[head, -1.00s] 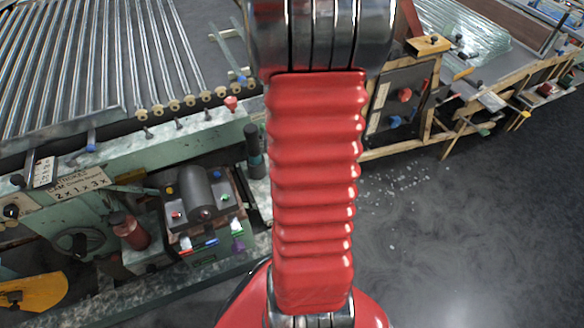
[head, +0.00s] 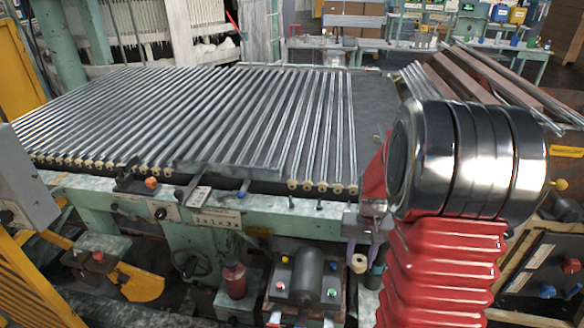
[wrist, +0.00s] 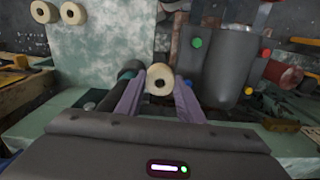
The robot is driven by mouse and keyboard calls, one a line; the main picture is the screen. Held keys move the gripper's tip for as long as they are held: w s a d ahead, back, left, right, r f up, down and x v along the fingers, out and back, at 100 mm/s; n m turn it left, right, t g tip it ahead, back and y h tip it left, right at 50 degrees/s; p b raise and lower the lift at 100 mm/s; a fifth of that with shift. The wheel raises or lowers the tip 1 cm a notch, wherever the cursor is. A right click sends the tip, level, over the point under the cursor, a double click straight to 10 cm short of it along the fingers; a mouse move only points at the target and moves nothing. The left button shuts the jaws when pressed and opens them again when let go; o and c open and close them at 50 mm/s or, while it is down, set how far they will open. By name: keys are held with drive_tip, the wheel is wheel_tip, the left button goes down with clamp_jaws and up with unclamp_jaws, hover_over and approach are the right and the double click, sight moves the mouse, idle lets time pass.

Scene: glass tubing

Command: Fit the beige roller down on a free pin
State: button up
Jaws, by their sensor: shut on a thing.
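My gripper (head: 359,248) is shut on the beige roller (head: 358,264), which hangs low between its two purple-grey fingers, in front of the green machine frame. In the wrist view the gripper (wrist: 160,94) pinches the roller (wrist: 160,79) from both sides, and the roller's round end with its dark centre hole faces the camera. Small dark pins, one (head: 291,201) and another (head: 319,204), stand bare on the frame's front ledge, left of and above the gripper. The held roller is apart from them.
Several beige rollers (head: 337,188) sit along the rack's front edge, at the ends of the glass tubes (head: 240,120). A grey motor (head: 308,270) and a red canister (head: 234,277) stand below the ledge. A dark panel (head: 540,265) is at right.

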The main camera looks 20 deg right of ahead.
drive_tip(key=w+a+n, duration=0.1)
drive_tip(key=w+a, duration=0.2)
drive_tip(key=w+a+r+n, duration=0.1)
drive_tip(key=w+a, duration=0.2)
drive_tip(key=a, duration=0.1)
drive_tip(key=w+a+r+n, duration=0.1)
drive_tip(key=w+a, duration=0.2)
drive_tip(key=shift+w+a+r, duration=0.1)
drive_tip(key=shift+w+a, duration=0.15)
drive_tip(key=shift+w, duration=0.15)
drive_tip(key=w+a+r+n, duration=0.2)
drive_tip(key=w+a, duration=0.4)
drive_tip(key=a, duration=0.7)
drive_tip(key=shift+r+n, duration=0.2)
drive_tip(key=shift+n, duration=0.6)
drive_tip(key=shift+a, duration=0.1)
